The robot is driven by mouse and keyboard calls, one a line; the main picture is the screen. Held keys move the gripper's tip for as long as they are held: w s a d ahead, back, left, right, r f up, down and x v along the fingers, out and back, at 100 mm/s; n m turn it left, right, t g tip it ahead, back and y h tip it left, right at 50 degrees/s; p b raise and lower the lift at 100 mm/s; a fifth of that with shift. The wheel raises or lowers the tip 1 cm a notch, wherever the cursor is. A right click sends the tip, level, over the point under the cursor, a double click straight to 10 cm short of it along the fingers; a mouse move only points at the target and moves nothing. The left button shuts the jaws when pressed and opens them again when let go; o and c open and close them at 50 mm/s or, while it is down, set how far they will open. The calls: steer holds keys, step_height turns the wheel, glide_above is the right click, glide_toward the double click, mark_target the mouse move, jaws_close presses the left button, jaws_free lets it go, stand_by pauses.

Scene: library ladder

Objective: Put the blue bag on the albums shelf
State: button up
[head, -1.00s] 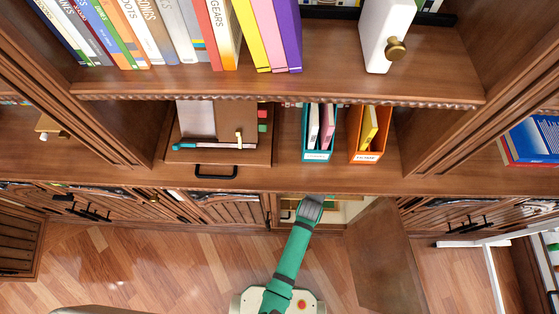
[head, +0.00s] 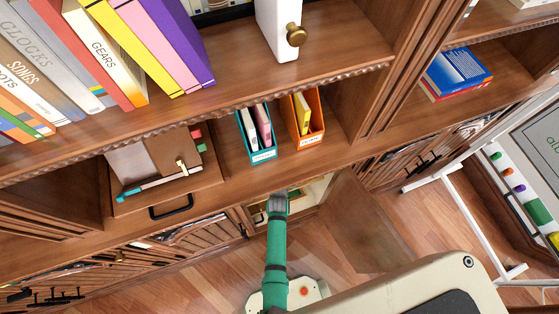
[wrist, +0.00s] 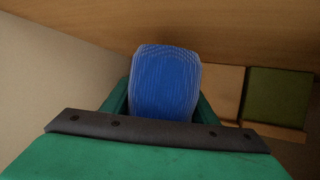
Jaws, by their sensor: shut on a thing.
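The blue bag (wrist: 166,75) shows in the wrist view as a rounded, ribbed blue shape between the green fingers of my gripper (wrist: 165,105), which is shut on it. A wooden surface lies just beyond the bag. In the head view, the green arm reaches into an open low cupboard (head: 318,190) below the bookcase ledge. The dark wrist (head: 278,203) is at the opening, and the fingers and bag are hidden inside. I cannot tell which shelf is the albums shelf.
The cupboard door (head: 365,225) stands open right of the arm. A teal file box (head: 262,155) and an orange file box (head: 316,138) stand on the ledge above. In the wrist view a green block (wrist: 278,97) is right of the bag. A white stand (head: 470,215) is at right.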

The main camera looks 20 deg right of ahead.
steer(key=shift+f, duration=1.1)
steer(key=shift+f, duration=0.1)
steer(key=o, duration=1.1)
